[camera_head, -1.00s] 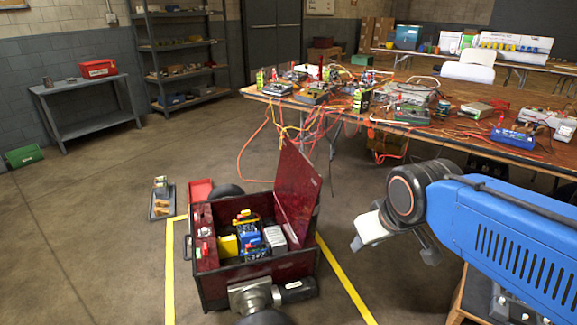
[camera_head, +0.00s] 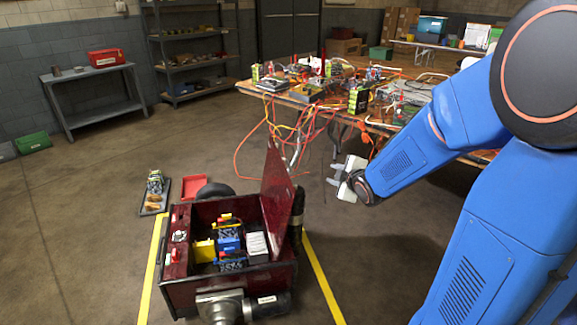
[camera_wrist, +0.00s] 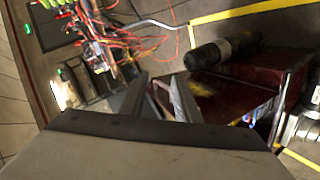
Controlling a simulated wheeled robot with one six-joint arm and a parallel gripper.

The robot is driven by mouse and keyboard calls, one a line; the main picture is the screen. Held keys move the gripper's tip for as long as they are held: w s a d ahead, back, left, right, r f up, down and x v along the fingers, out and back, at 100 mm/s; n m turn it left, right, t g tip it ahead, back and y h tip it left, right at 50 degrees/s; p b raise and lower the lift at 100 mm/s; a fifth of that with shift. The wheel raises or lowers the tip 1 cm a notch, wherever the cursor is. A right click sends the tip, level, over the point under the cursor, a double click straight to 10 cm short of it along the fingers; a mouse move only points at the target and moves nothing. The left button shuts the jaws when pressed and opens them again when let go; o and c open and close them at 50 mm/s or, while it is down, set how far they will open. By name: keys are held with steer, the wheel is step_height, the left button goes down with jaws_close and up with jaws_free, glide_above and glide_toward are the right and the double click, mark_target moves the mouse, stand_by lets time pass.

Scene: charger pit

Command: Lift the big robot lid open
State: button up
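The big robot (camera_head: 235,275) is a dark red open box on the floor. Its dark red lid (camera_head: 277,195) stands raised and roughly upright at the box's right side. Blue, yellow and grey blocks show inside the box. My gripper (camera_head: 334,175) is in the air to the right of the lid, apart from it, empty. In the wrist view my gripper (camera_wrist: 158,83) has its two fingers spread with a gap between them. The red panel of the robot (camera_wrist: 220,97) lies to the right of the fingers there; which face is the lid is hard to tell.
A black cylinder (camera_head: 296,215) stands beside the lid. A red tray (camera_head: 194,187) and a dark tray (camera_head: 155,197) lie behind the box. The cluttered table (camera_head: 245,88) with hanging cables is behind my gripper. Floor left of the yellow line (camera_head: 152,270) is clear.

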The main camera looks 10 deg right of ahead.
steer(key=w+a+f+n+t+y, duration=0.2)
steer(key=w+f+n, duration=0.2)
steer(key=n+t+y, duration=0.2)
steer(key=n+y, duration=0.3)
glide_toward(288, 163)
steer(key=x, duration=1)
steer(key=shift+f, duration=0.3)
jaws_close()
